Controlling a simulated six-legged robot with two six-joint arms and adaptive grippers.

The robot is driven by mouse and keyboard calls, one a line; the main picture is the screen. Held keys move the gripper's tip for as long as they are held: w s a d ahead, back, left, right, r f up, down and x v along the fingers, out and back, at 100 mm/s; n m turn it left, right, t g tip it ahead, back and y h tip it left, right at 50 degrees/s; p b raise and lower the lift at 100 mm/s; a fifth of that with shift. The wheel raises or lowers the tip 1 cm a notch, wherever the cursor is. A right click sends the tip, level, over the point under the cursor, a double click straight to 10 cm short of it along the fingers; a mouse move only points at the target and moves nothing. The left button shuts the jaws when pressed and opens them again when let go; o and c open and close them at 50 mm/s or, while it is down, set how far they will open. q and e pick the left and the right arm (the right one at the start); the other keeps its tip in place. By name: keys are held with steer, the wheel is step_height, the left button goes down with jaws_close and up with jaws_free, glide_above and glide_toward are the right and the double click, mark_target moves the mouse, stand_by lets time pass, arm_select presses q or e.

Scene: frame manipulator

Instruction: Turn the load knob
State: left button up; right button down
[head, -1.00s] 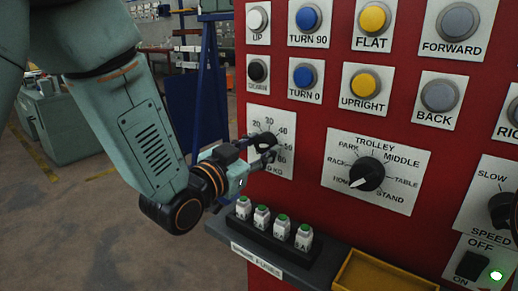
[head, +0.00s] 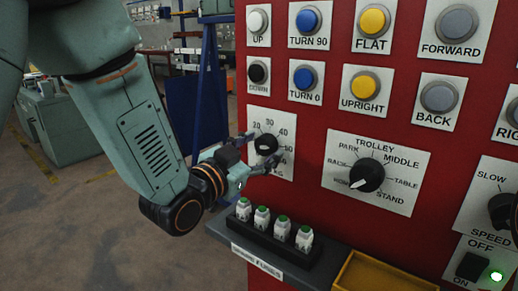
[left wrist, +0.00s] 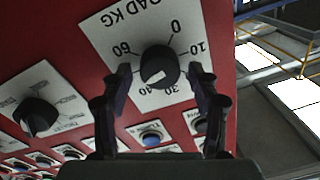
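The load knob (head: 266,145) is a black round knob on a white plate marked in KG, on the red panel. My left gripper (head: 261,151) is open in front of the plate. In the left wrist view its fingers (left wrist: 160,76) stand one on each side of the knob, with a visible gap on both sides. The fingers hide some of the scale numbers. My right gripper is not in view.
The trolley knob (head: 367,175) is to the right on the red panel (head: 310,120). Several push buttons sit above. A shelf below holds several green-topped fuses (head: 262,218) and a yellow tray (head: 385,272). Open floor lies to the left.

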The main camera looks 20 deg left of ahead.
arm_select(q)
steer(key=shift+w+f, duration=0.1)
step_height(320, 180, up, 10)
stand_by(0.7)
stand_by(0.4)
